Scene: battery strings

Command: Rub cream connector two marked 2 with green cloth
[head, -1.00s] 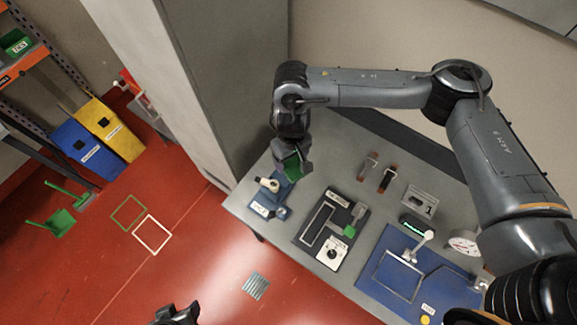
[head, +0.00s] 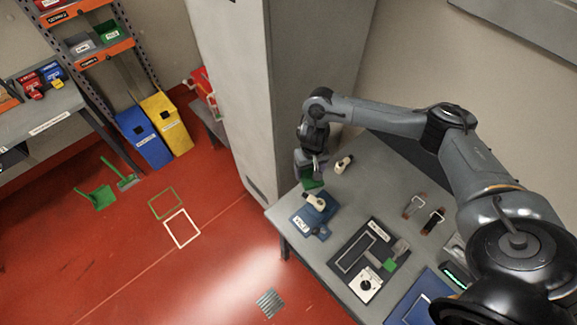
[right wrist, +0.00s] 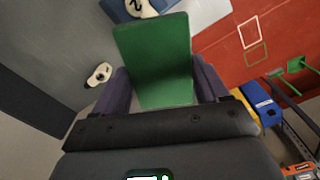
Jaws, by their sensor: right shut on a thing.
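My right gripper (head: 312,174) is shut on the green cloth (head: 313,184), at the left end of the grey table. The cloth is a flat green block between the fingers in the right wrist view (right wrist: 155,60). A cream connector (head: 315,201) sits on a blue fixture (head: 304,224), just below the cloth in the head view. In the right wrist view this connector (right wrist: 143,9) shows a black 2, partly cut off by the top edge. I cannot tell whether the cloth touches it. Another cream connector (head: 343,164) lies on the table right of the gripper. My left gripper is out of view.
A dark tray (head: 352,250) with a green-ended part and a white dial lies to the right. Two handled items (head: 433,221) stand near the back. A tall grey cabinet (head: 235,90) borders the table's left side.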

